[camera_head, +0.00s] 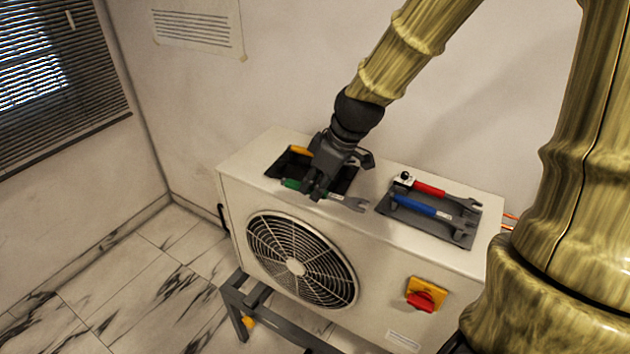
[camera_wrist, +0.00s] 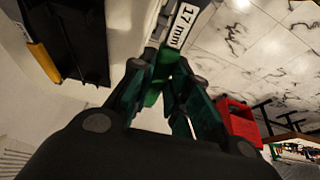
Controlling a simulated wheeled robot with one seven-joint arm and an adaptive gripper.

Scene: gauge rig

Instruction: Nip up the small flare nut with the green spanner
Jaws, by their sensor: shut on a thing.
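The green spanner (camera_head: 291,183) lies across my gripper (camera_head: 317,191), which is shut on its handle above the front part of the unit's top. Its grey open-ended head (camera_head: 350,203) points right. In the wrist view the green handle (camera_wrist: 152,97) shows between the fingers of my gripper (camera_wrist: 160,75), and the shank bears a "17 mm" label (camera_wrist: 183,26). Whether the spanner touches the top is not clear. Copper pipe ends (camera_head: 510,221) stick out at the unit's right side; the small flare nut cannot be made out there, partly behind my own body.
The white outdoor unit (camera_head: 385,270) has a fan grille and a yellow-and-red switch (camera_head: 426,294) in front. A dark tray (camera_head: 345,182) with a yellow-handled thing (camera_head: 300,150) lies behind my gripper. A grey mat (camera_head: 388,208) holds red (camera_head: 428,188) and blue (camera_head: 415,206) spanners.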

